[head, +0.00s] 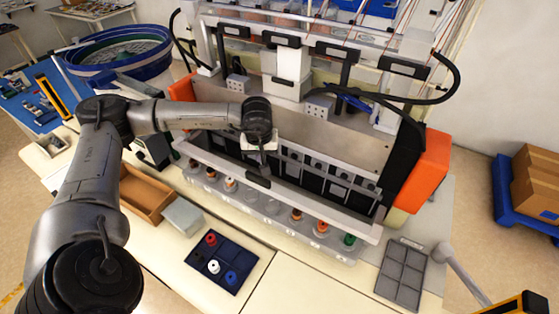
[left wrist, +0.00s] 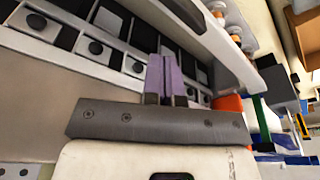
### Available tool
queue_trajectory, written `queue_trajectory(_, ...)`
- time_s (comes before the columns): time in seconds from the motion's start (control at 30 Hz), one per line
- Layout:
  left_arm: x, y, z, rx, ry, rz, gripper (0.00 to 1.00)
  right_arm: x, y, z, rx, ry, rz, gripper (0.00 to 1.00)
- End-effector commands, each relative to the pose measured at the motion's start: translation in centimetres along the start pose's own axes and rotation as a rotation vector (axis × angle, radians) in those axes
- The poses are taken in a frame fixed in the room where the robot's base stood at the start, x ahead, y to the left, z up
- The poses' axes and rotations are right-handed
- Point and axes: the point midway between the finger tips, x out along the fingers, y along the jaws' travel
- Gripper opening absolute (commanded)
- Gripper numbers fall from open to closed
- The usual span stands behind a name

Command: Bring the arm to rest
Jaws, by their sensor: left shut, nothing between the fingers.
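My left arm comes in from the left in the head view. Its gripper (head: 262,163) hangs in front of the feeder machine's grey front panel (head: 335,138), above the pale front rail (head: 310,208). In the left wrist view the purple fingers (left wrist: 165,78) are together with nothing between them. They point towards the machine's row of dark square openings (left wrist: 95,47). I cannot tell whether the fingertips touch the machine. My right gripper does not show.
Several clear bins with coloured parts (head: 321,226) line the machine's front. A dark blue tray (head: 243,256) holds several small parts. A brown open box (head: 147,193) and a grey box (head: 183,216) stand left; an empty grey compartment tray (head: 403,273) lies right. Bare tabletop lies between the trays.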

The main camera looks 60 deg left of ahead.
Motion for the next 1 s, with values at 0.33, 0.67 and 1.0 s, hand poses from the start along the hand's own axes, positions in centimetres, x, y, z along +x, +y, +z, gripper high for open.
queue_trajectory(0.33,-0.9,0.0,-0.2,0.0,0.001,0.001,0.0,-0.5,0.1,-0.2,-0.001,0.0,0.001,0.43)
queue_trajectory(0.67,-1.0,0.0,-0.2,-0.001,0.002,0.001,0.0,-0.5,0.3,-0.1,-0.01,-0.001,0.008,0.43)
queue_trajectory(1.0,-1.1,1.8,-0.4,-0.224,-0.004,0.114,0.0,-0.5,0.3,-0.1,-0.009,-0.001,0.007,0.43)
